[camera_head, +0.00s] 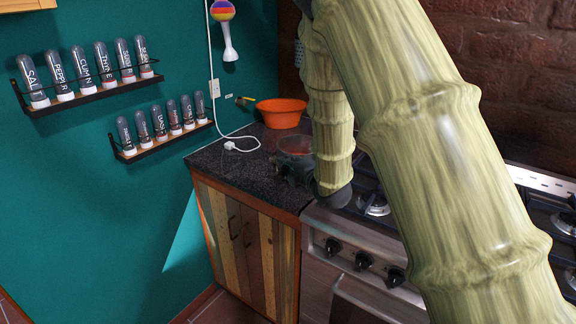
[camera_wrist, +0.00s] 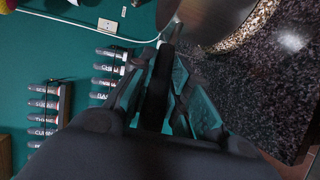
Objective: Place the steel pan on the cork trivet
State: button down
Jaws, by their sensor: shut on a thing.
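The steel pan (camera_wrist: 212,18) is at the top of the wrist view, cut off by the frame edge. Its dark handle (camera_wrist: 158,88) runs down between the fingers of my gripper (camera_wrist: 163,68), which is shut on it. The cork trivet (camera_wrist: 250,27) shows as a speckled tan curved strip along the pan's right side; the pan hides the rest. I cannot tell whether the pan touches the trivet. In the head view the pan (camera_head: 296,145) is small, over the counter by the stove, with my gripper (camera_head: 291,168) in front of it. The trivet is not clear there.
An orange bowl (camera_head: 281,112) stands behind the pan on the dark speckled counter (camera_head: 232,160). A white cable and plug (camera_head: 231,145) lie to the left. The stove (camera_head: 365,205) is to the right. Two spice racks (camera_head: 90,92) hang on the teal wall.

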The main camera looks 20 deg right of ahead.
jog(key=c, duration=1.3)
grip_release()
jog(key=shift+f, duration=0.1)
jog(key=shift+c, duration=0.2)
jog(key=b+v, duration=0.2)
jog(key=v, duration=1)
jog(key=shift+b, duration=0.35)
